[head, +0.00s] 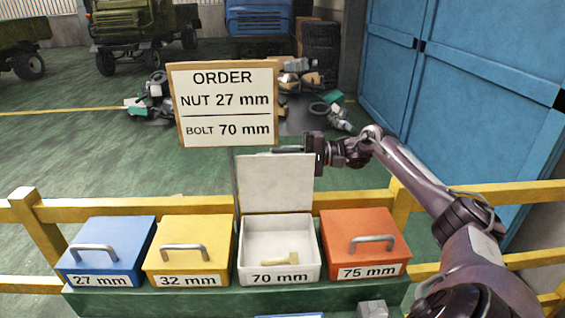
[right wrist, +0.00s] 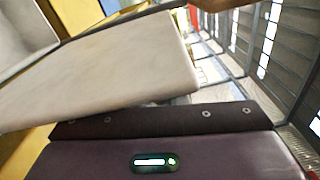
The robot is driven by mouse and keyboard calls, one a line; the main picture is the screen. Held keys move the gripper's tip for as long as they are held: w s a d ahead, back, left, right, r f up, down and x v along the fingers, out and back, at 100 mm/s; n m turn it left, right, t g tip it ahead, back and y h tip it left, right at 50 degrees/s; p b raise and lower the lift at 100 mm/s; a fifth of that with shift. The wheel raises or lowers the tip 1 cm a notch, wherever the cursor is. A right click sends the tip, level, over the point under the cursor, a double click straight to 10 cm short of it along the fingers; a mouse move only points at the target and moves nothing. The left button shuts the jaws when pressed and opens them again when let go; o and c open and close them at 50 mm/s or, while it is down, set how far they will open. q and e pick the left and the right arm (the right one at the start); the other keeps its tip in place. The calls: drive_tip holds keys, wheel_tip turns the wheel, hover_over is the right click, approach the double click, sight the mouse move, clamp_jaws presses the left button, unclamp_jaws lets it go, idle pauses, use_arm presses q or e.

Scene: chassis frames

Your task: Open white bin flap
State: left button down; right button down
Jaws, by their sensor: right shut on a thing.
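The white bin (head: 280,277) labelled 70 mm stands third from the left in the row. Its white flap (head: 276,184) is raised and stands nearly upright behind the bin, so the inside shows. A pale bolt-like piece (head: 280,259) lies on the bin floor. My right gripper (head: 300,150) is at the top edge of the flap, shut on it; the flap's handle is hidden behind. In the right wrist view the flap (right wrist: 110,70) fills much of the upper left, and the fingertips are hidden. My left gripper is not in view.
A blue bin (head: 110,240) and a yellow bin (head: 190,234) stand left of the white one, an orange bin (head: 363,228) right; all are closed. An order sign (head: 225,115) reads nut 27 mm, bolt 70 mm. A yellow rail (head: 455,196) runs behind the bins.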

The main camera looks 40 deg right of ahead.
drive_tip(key=shift+w+d, duration=0.1)
idle(0.3)
drive_tip(key=c, duration=1.5)
unclamp_jaws()
drive_tip(key=shift+o, duration=0.2)
drive_tip(key=b+v, duration=0.3)
drive_tip(key=v, duration=0.3)
drive_tip(key=shift+s+d+f, duration=0.15)
drive_tip(key=shift+s+d, duration=0.1)
drive_tip(key=shift+s, duration=0.05)
drive_tip(key=shift+s+d, duration=0.35)
drive_tip(key=shift+d, duration=0.05)
drive_tip(key=shift+r, duration=0.2)
